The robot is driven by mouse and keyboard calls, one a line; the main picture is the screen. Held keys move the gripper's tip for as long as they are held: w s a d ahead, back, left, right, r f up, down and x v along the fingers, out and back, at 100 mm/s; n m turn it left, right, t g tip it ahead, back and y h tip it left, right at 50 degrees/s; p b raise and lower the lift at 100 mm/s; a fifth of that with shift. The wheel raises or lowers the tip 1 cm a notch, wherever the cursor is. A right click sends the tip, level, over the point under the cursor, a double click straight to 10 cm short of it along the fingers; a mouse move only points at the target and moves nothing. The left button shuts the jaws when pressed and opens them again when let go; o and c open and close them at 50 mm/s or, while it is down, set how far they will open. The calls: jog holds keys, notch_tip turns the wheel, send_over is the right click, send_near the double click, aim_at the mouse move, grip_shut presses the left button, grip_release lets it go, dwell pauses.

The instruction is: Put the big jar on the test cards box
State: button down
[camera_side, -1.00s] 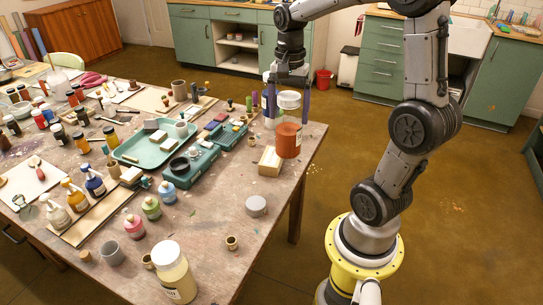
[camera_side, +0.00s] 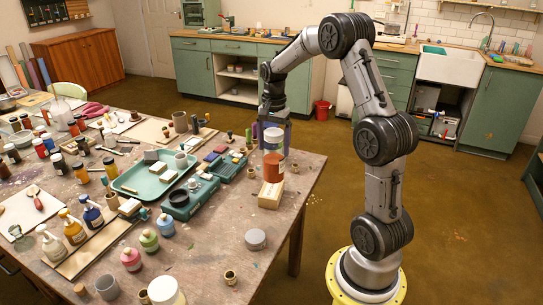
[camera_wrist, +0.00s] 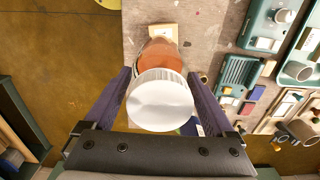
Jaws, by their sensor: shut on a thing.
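The big jar, with orange contents (camera_side: 272,168) and a white lid (camera_wrist: 160,101), is upright between the two dark purple fingers of my gripper (camera_side: 273,135). In the wrist view my gripper (camera_wrist: 160,107) has one finger on each side of the lid. The test cards box (camera_side: 270,195), a small pale wooden block, is on the table's right side. The jar's base lines up with the top of the box in the side view; I cannot tell if they touch. In the wrist view only the box's far end (camera_wrist: 163,31) shows past the jar.
Left of the box are a dark green case (camera_side: 190,198), a green tray (camera_side: 150,181) and small cups. A grey round lid (camera_side: 255,239) lies nearer the front. The table's right edge is close to the box. Bare tabletop (camera_side: 225,240) lies in front.

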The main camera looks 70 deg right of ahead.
jog(key=shift+w+d+f, duration=0.35)
jog(key=shift+w+f, duration=0.1)
jog(key=shift+f, duration=0.15)
jog(key=shift+w+d+f, duration=0.1)
jog(key=shift+w+f, duration=0.05)
jog(key=shift+f, duration=1.7)
grip_release()
